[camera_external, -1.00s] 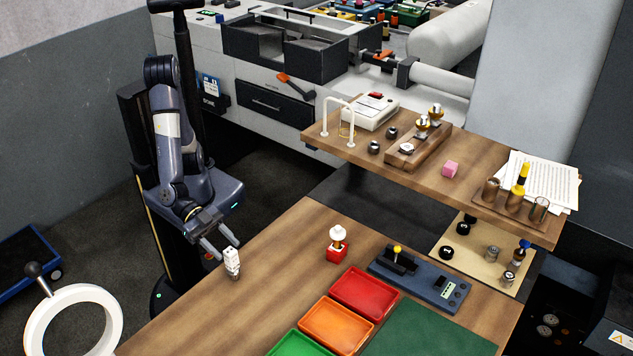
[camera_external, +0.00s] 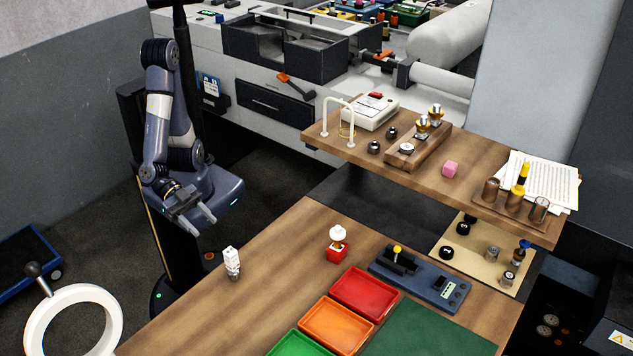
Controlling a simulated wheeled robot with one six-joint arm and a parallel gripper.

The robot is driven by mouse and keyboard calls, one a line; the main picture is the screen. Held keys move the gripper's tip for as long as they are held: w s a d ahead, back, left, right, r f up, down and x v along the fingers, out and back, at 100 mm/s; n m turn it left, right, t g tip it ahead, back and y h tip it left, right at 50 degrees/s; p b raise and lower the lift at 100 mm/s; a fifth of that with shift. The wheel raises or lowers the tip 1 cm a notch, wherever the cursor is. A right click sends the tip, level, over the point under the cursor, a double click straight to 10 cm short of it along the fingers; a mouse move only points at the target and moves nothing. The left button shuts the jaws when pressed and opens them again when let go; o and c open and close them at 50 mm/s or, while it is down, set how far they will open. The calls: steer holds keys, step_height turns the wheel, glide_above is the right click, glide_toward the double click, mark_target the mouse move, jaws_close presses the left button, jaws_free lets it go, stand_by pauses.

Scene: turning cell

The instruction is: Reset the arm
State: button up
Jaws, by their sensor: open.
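My gripper (camera_external: 203,222) is open and empty. It hangs beyond the left edge of the wooden table (camera_external: 262,255), close to my own base, with the arm folded in. A small white block-like piece (camera_external: 232,263) stands upright on the table near that edge. It is apart from the gripper, to its lower right in the picture.
The table also bears a red block with a white round top (camera_external: 337,245), red (camera_external: 366,292), orange (camera_external: 335,325) and green (camera_external: 297,344) trays, and a dark blue device (camera_external: 420,278). A raised wooden shelf (camera_external: 480,170) holds several small items. A white ring (camera_external: 40,320) shows at lower left.

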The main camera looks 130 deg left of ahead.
mark_target(230, 250)
steer(key=b+x, duration=0.2)
steer(key=x, duration=1)
steer(key=shift+f, duration=0.15)
steer(key=shift+w+r+p, duration=0.1)
steer(key=shift+r+p, duration=0.25)
steer(key=shift+r, duration=1)
steer(key=shift+f, duration=0.1)
